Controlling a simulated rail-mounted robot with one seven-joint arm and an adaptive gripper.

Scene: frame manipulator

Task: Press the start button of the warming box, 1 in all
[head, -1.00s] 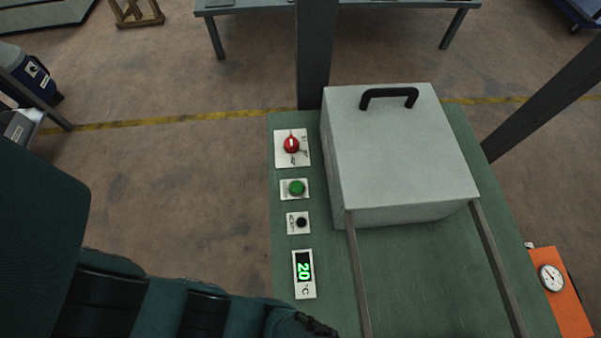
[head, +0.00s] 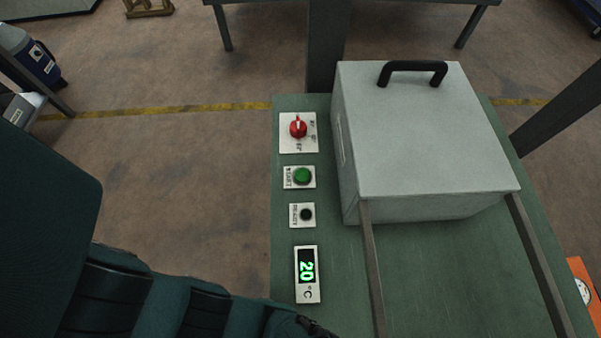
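The warming box (head: 430,140) is a light grey box with a black handle (head: 412,70) on top, standing on a green table. Its green start button (head: 302,175) sits on a white plate labelled START, left of the box. A red knob (head: 298,127) is above it in the picture and a small black button (head: 306,214) below it. A display (head: 307,273) reads 20 °C in green. My arm reaches in from the lower left, and its end is cut off at the bottom edge. My gripper is not in view.
Two metal rails (head: 372,270) run along the green table (head: 450,285) in front of the box. A grey post (head: 327,45) stands behind it. An orange device with a dial (head: 583,291) is at the right edge. Bare floor lies left of the table.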

